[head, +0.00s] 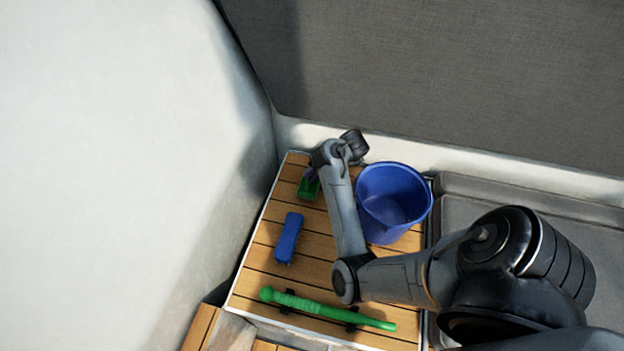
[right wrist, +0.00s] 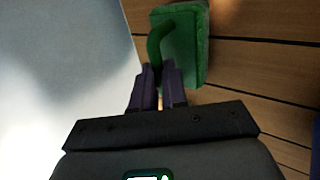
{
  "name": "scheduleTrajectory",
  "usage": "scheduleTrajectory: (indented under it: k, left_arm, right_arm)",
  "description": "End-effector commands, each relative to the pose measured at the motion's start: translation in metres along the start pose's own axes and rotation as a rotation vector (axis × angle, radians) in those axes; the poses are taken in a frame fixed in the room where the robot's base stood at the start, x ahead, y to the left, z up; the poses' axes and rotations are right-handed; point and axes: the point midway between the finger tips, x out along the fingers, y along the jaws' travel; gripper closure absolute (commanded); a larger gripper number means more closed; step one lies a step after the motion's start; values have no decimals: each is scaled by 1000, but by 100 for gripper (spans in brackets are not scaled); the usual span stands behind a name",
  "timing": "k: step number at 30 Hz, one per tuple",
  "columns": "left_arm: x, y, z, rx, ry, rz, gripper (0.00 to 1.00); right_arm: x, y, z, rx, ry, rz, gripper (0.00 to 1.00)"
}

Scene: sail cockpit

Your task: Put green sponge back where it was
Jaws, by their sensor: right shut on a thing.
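The green sponge (head: 309,190) is at the far left end of the slatted wooden surface, partly hidden by my right arm. In the right wrist view, the green sponge (right wrist: 187,45) is a block with a curved green handle on its left side. My right gripper (right wrist: 159,72) is shut on that handle. In the head view the right gripper (head: 311,176) is mostly hidden by its own wrist. The sponge is over or on the slats; I cannot tell whether it touches them. My left gripper is not in view.
A blue bucket (head: 394,203) stands right of the sponge. A blue block-shaped object (head: 289,238) lies nearer on the slats (head: 264,257). A long green handle-like tool (head: 328,309) lies near the front edge. A pale wall (head: 120,150) rises on the left, and a grey cushion is at the right.

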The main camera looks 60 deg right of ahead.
Motion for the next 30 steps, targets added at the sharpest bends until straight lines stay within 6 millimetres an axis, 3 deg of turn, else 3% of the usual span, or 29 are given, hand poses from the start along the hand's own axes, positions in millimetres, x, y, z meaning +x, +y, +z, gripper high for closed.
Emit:
scheduleTrajectory:
  k: [2, 12, 13, 18, 30]
  left_arm:
    - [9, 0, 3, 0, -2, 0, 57]
    - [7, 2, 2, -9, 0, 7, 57]
    - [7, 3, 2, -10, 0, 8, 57]
    - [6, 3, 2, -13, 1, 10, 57]
    - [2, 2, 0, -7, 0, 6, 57]
  right_arm:
    - [8, -5, 0, 0, 0, 1, 100]
    - [7, -5, 0, 1, 0, 0, 100]
    - [8, -5, 0, 1, 0, 0, 86]
    - [7, -5, 0, 1, 0, 0, 62]
    - [1, -3, 0, 1, -1, 0, 62]
